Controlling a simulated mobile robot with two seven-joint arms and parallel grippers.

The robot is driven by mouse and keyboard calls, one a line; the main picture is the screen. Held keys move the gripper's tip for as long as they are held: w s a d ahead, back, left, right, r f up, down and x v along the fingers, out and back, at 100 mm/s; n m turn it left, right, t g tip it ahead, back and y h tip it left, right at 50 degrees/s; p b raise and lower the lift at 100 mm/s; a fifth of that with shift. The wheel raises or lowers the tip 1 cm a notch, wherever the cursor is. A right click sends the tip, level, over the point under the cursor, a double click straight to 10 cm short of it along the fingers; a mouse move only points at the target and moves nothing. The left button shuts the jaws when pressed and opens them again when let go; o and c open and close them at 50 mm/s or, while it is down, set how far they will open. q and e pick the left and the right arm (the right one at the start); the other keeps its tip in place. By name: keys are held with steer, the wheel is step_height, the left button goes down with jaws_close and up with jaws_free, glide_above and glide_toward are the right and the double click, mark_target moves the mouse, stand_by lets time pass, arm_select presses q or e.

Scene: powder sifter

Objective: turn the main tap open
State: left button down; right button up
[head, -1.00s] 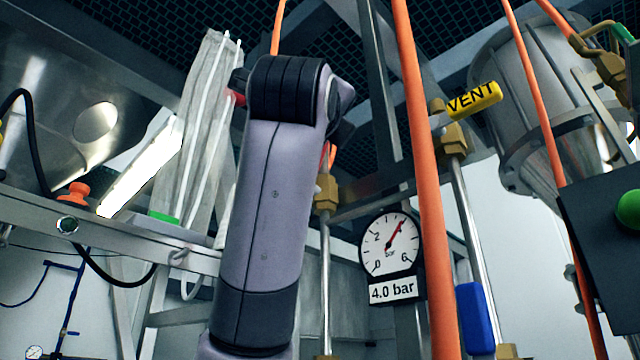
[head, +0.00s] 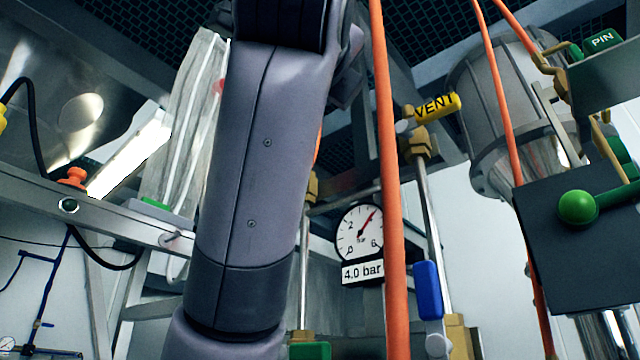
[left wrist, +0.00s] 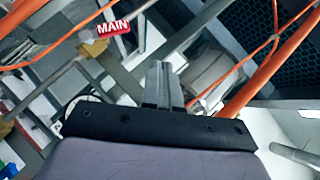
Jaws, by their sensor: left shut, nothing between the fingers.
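The main tap has a red handle labelled MAIN (left wrist: 112,27), seen in the left wrist view at the upper left, on a brass body (left wrist: 93,48) on a metal pipe. My left gripper (left wrist: 163,72) is shut and empty, with the handle beyond it to the upper left; the two look apart. In the head view my left arm fills the centre left and hides the gripper and most of the tap. A brass fitting (head: 312,187) shows just right of the arm. My right gripper is in neither view.
A yellow VENT tap (head: 437,106) sits on a pipe right of a pressure gauge (head: 360,232) over a 4.0 bar label. Orange hoses (head: 388,180) hang close to the arm. A dark box with a green knob (head: 577,207) stands at the right.

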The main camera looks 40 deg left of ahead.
arm_select(q)
step_height(320, 180, down, 4)
steer(key=f+n+g+y, duration=0.1)
steer(key=n+g+y, duration=0.1)
steer(key=n+g, duration=0.3)
steer(key=w+a+r+n+p, duration=0.1)
steer(key=w+a+r+p, duration=0.4)
steer(key=w+a, duration=0.2)
steer(key=shift+w+a+t, duration=0.3)
steer(key=shift+w+a, duration=0.1)
steer(key=shift+a, duration=0.55)
steer(key=shift+s+r, duration=0.1)
